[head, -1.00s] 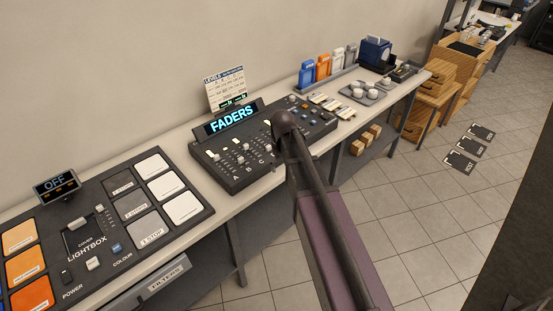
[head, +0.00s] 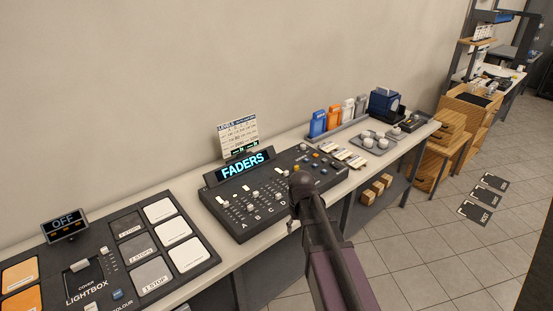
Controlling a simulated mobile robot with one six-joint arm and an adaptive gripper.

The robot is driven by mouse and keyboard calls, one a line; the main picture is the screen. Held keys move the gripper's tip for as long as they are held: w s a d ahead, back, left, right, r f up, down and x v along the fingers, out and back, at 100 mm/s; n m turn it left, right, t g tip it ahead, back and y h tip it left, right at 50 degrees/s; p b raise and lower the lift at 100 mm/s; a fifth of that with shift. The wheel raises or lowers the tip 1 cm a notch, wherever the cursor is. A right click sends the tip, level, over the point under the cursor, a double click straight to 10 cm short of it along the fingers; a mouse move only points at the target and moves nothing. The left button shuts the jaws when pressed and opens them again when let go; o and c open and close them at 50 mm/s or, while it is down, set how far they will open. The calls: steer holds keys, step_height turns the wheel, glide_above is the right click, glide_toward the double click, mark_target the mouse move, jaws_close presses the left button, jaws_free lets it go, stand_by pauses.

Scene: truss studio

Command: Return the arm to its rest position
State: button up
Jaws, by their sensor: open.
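My arm (head: 338,262) reaches up from the bottom of the head view. Its dark rounded joint (head: 303,183) shows in front of the right part of the fader console (head: 262,196). The arm covers part of the bench's front edge there. My gripper cannot be made out; no fingers show and nothing held is visible.
A long bench (head: 205,287) runs along the wall with a lightbox panel (head: 110,260), whose display reads OFF. Farther along are colored cases (head: 318,124), a tray of white cups (head: 374,141) and a blue device (head: 385,103).

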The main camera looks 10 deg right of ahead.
steer(key=s+d+m, duration=0.2)
steer(key=s+d, duration=0.1)
steer(key=s, duration=0.7)
steer(key=shift+s, duration=0.4)
steer(key=shift+a, duration=0.1)
stand_by(1.2)
